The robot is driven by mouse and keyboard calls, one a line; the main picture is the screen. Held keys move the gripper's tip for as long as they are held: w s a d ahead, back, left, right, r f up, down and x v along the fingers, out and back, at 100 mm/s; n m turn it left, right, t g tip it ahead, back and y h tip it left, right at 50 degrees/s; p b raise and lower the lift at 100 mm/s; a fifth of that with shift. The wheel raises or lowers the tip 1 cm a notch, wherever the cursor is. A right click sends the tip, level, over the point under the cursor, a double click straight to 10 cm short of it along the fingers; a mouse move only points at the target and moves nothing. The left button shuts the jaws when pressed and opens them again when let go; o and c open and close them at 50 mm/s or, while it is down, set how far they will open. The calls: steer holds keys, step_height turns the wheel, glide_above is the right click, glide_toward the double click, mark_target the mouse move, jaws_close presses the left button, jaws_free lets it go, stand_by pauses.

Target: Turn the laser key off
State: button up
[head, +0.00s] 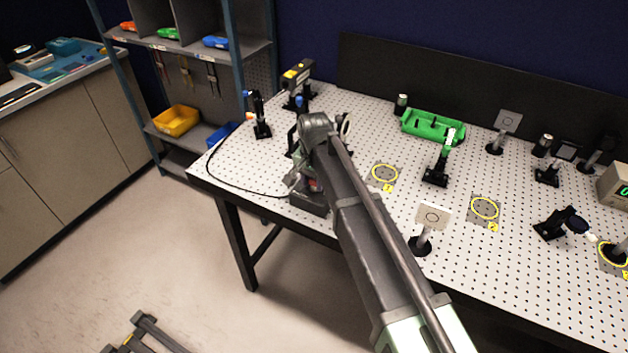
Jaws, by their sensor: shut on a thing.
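My gripper (299,184) is at the front left edge of the optical table, low against a dark box (311,203). A black cable joins this box, which looks like the laser's control box. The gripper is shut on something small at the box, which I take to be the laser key. The key itself is hidden by the gripper and arm, so its angle cannot be told. A yellow-and-black device (298,75), possibly the laser, stands on a post at the back left of the table.
The perforated table (365,140) holds posts with optics, a green tray (432,126) and yellow ring marks (485,208). A white square card on a post (432,217) stands right of my arm. Shelves with coloured bins (176,120) stand behind left. The front-left tabletop is fairly clear.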

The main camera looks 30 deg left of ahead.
steer(key=n, duration=0.4)
steer(key=shift+n, duration=0.4)
steer(key=n, duration=0.9)
steer(key=shift+n, duration=1.7)
steer(key=o, duration=0.9)
steer(key=shift+o, duration=0.2)
